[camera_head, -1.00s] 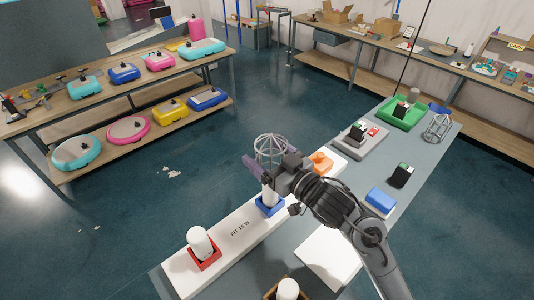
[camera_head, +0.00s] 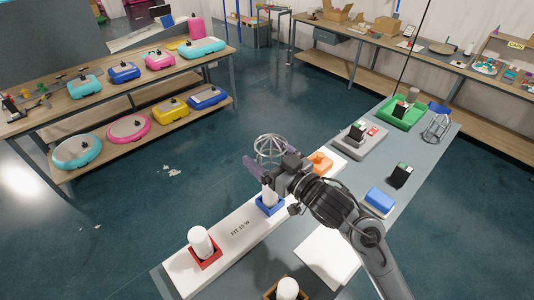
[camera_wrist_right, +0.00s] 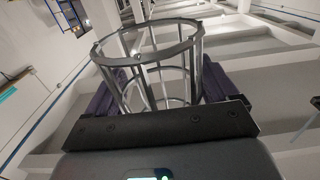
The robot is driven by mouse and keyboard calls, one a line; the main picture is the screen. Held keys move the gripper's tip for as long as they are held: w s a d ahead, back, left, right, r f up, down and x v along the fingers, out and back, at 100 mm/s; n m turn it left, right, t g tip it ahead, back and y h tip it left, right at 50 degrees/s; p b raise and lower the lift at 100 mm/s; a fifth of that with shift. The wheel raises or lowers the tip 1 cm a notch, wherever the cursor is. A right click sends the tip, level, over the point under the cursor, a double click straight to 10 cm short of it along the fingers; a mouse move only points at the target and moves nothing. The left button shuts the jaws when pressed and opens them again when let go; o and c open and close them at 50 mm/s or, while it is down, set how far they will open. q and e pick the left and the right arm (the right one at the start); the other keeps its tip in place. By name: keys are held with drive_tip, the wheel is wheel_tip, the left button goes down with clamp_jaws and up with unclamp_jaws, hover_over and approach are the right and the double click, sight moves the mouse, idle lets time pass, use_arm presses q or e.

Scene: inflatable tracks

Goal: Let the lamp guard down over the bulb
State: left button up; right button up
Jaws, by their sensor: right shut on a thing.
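The lamp guard (camera_head: 270,137), a grey wire cage with rings and upright bars, is held upright in my right gripper (camera_head: 268,161). The gripper's purple fingers are shut on its sides. In the right wrist view the guard (camera_wrist_right: 198,72) stands between the purple fingers. A white bulb (camera_head: 268,194) stands upright in a blue square holder (camera_head: 270,207) on the white board, just under the guard and gripper. The top of this bulb is partly hidden, so I cannot tell whether the guard's lower edge reaches around it. My left gripper is not in view.
The white board (camera_head: 238,231) also carries a bulb (camera_head: 200,242) in a red holder and an orange piece (camera_head: 320,162). Another bulb (camera_head: 287,289) stands at the front edge. A second wire cage (camera_head: 437,126), a green tray (camera_head: 398,119) and a blue block (camera_head: 380,200) lie to the right.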

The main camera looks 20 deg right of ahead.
drive_tip(key=shift+f, duration=0.25)
idle(0.4)
drive_tip(key=shift+f+b, duration=0.8)
drive_tip(key=shift+f, duration=0.15)
drive_tip(key=shift+f+b, duration=0.5)
drive_tip(key=shift+f, duration=0.35)
drive_tip(key=shift+f+b, duration=0.55)
drive_tip(key=shift+f, duration=0.25)
drive_tip(key=shift+f+b, duration=0.55)
drive_tip(key=shift+f, duration=0.4)
drive_tip(key=shift+f+b, duration=0.6)
drive_tip(key=shift+f, duration=0.3)
drive_tip(key=shift+f+b, duration=0.5)
drive_tip(key=shift+f, duration=0.35)
drive_tip(key=o, duration=0.8)
